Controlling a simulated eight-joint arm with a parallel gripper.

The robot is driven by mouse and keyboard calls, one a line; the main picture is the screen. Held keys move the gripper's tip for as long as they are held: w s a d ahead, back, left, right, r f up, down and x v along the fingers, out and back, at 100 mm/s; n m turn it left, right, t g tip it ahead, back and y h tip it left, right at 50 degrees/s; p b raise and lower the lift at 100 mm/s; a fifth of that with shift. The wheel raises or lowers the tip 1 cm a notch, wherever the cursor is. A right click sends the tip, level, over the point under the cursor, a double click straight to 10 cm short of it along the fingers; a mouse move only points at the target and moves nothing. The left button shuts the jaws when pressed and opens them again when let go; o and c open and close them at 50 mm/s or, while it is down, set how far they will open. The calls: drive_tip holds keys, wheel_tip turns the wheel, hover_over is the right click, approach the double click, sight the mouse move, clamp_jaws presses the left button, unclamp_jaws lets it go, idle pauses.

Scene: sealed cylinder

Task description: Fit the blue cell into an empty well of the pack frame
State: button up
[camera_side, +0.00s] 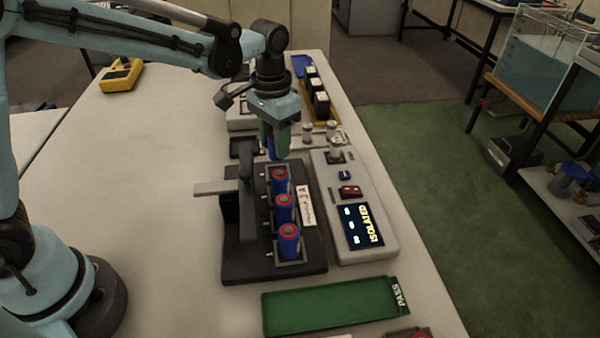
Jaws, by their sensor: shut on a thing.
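The dark pack frame (240,268) lies on the bench in the middle of the view. Three blue cells with red tops stand upright in its row of wells: a near one (289,243), a middle one (285,210) and a far one (280,183). My gripper (273,148) points down at the far end of this row. Its green fingers are shut on a blue cell (271,148), which shows only as a narrow strip. The fingers hide most of that cell and the well area around it. I cannot tell whether its lower end is inside a well.
A dark upright clamp (246,205) with a pale bar stands left of the row. A grey console (375,255) reading ISOLATED is to the right. A green PASS tray (330,306) lies in front, and a yellow meter (121,76) at back left. The bench's left side is clear.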

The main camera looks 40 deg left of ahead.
drive_tip(key=shift+w+a+f, duration=0.15)
drive_tip(key=shift+f, duration=1.95)
drive_tip(key=shift+f, duration=0.3)
drive_tip(key=o, duration=1.1)
